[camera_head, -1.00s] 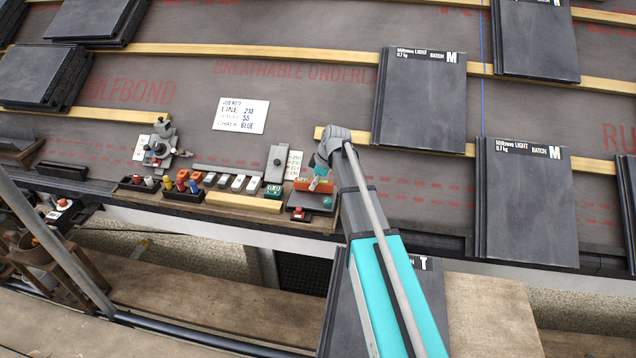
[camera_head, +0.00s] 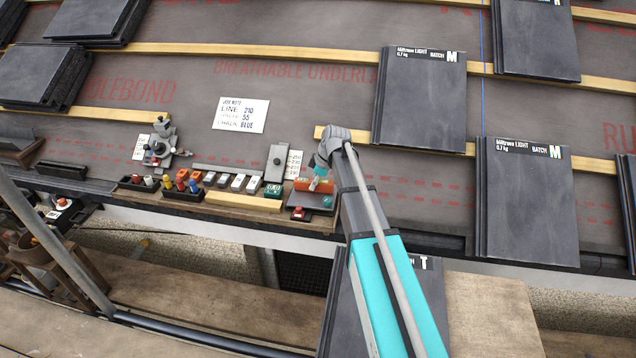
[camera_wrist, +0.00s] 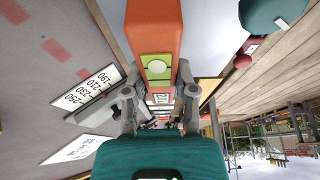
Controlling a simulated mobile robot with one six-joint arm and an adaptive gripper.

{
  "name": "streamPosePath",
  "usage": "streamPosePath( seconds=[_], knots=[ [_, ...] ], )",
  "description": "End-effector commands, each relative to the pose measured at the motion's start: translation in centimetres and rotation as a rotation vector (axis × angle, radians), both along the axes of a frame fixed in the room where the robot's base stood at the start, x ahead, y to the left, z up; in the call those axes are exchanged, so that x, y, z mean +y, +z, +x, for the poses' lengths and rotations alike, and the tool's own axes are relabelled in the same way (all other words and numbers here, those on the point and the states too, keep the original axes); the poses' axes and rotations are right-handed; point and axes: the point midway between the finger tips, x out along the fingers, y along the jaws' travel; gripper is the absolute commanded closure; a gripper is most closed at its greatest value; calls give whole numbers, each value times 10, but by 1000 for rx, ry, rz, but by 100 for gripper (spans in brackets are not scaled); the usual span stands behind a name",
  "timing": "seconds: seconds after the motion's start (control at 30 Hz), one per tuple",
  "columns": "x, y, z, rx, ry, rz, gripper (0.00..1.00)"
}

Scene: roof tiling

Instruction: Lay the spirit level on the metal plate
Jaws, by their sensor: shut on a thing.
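The orange spirit level (camera_head: 315,186) is at the right end of the work board in the head view. In the wrist view the level (camera_wrist: 154,32) extends away between my fingers, its green vial window facing the camera. My gripper (camera_wrist: 158,85) is shut on it; in the head view my gripper (camera_head: 321,180) is partly hidden by my arm. The dark metal plate (camera_head: 313,203) lies at the board's right end, with the level over its back part. I cannot tell whether the level touches the plate.
A grey tool (camera_head: 276,163) and a number card (camera_head: 294,164) lie behind. Slate stacks (camera_head: 420,100) stand to the right.

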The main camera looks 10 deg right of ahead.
Motion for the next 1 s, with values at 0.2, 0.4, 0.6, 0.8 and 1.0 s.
streamPosePath(
  seconds=[0.2, 0.4, 0.6, 0.8, 1.0],
  knots=[
    [0, -1, 0, 0, 0, 0, 42],
    [0, -1, 0, 0, 0, 0, 24],
    [-1, -1, 0, 0, 0, 0, 24],
    [0, 4, 0, 0, 0, 0, 24],
    [0, 15, 0, 0, 0, 0, 24]
  ],
)
